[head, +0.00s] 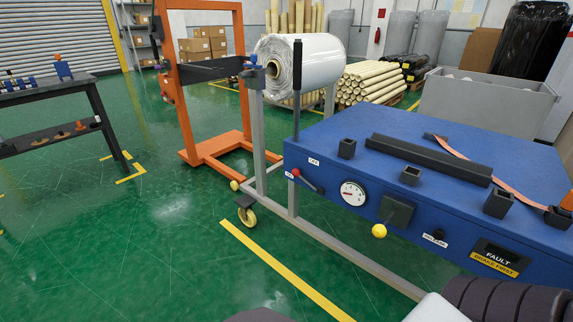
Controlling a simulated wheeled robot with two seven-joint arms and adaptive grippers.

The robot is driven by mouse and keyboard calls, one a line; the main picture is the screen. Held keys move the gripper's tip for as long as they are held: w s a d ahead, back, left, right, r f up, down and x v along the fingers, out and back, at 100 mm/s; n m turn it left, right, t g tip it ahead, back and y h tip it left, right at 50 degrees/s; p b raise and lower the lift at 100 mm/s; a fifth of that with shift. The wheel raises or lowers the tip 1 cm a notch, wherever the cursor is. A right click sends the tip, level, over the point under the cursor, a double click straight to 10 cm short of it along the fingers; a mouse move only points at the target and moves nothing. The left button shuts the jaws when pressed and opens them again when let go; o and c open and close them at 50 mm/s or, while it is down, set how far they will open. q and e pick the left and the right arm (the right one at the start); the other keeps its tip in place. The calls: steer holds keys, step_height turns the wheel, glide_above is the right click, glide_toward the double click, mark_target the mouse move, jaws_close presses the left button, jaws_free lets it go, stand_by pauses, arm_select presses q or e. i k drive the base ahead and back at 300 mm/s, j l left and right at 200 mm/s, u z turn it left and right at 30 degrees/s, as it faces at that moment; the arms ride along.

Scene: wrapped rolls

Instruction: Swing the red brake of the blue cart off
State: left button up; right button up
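The blue cart (345,135) fills the right half of the head view. Its brake lever has a red knob (295,172) at the left end of the cart's front face. The lever lies tilted, its dark arm running down and right from the knob. The knob is beside the lower label, which seems to read ON, and below the OFF label (314,161). A dial gauge (353,194) and a yellow knob (379,231) sit to its right. A display (497,258) reads FAULT, BRAKE FIRST. Neither gripper is in view; only parts of my body show along the bottom edge.
A dark upright bar (297,85) rises near the cart's left corner. A caster (246,213) stands at lower left. A dark bench (60,90) is far left.

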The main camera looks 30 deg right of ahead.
mark_target(296, 173)
steer(key=i+j+z, duration=0.1)
steer(key=i+z, duration=0.2)
steer(key=i, duration=0.5)
steer(key=i+z, duration=1.2)
steer(key=z, duration=0.5)
steer(key=i+j, duration=0.05)
